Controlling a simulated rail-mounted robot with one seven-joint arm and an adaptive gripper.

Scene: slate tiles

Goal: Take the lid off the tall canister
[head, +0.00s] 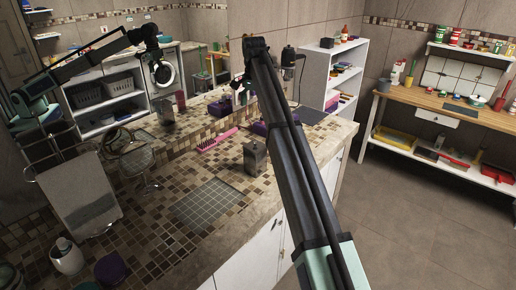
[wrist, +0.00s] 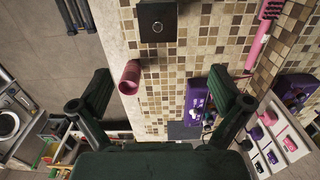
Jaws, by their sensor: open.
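The tall canister (head: 255,158) is a dark grey, square-sided box standing upright on the mosaic-tiled counter. Its flat lid with a small knob is on top. In the head view my arm hides most of the gripper.
A pink cup (wrist: 130,77) stands near the counter edge, between the fingers in the wrist view. A purple box (wrist: 195,103) and a pink brush (head: 217,139) are nearby. A mirror behind the counter reflects my arm. Bare tiles surround the canister's front. A workbench (head: 450,105) stands right.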

